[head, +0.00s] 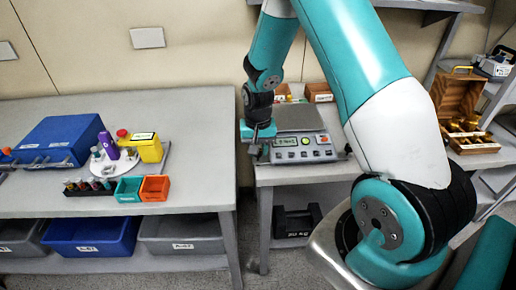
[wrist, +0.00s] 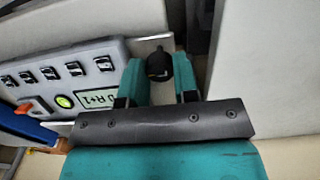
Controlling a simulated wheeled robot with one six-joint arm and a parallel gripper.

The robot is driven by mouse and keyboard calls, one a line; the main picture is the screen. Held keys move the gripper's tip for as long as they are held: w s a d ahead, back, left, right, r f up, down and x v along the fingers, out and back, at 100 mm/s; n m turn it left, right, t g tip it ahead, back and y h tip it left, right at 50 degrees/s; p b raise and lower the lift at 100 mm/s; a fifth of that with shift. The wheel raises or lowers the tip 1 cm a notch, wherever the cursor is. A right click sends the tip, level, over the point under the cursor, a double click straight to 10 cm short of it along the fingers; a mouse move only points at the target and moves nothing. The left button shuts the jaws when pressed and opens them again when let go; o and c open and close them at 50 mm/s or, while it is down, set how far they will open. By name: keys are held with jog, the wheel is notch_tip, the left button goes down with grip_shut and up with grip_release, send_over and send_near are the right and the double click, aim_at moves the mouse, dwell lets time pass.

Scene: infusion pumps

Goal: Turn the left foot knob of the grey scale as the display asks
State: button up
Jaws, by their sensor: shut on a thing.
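The grey scale (head: 298,118) stands on the right-hand table in the head view, with a front panel of buttons and a small green display (head: 286,142). In the wrist view the display (wrist: 98,98) shows rotated characters that look like "R+1", but I cannot read all of it surely. My gripper (head: 258,142) is at the scale's left front corner. In the wrist view my gripper (wrist: 159,72) has its two teal fingers on either side of the black left foot knob (wrist: 158,66), shut on it. The knob's lower part is hidden.
A wooden box with brass weights (head: 462,110) stands at right. A gap separates the tables. A black tray (head: 297,220) sits below.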

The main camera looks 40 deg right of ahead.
dwell(0.4)
jog(key=o, duration=0.9)
jog(key=shift+o, duration=0.2)
notch_tip(320, 180, up, 18)
jog(key=b, duration=0.1)
jog(key=shift+f, duration=0.25)
jog(key=s+a+r+n+y, duration=0.2)
jog(key=s+a+n, duration=0.5)
jog(key=s+a, duration=0.4)
jog(key=s+a+r+n+y, duration=0.2)
jog(key=s+a+n, duration=0.5)
jog(key=s+a, duration=0.4)
jog(key=shift+s+a+r, duration=0.25)
jog(key=shift+a+r, duration=0.05)
jog(key=shift+r, duration=0.45)
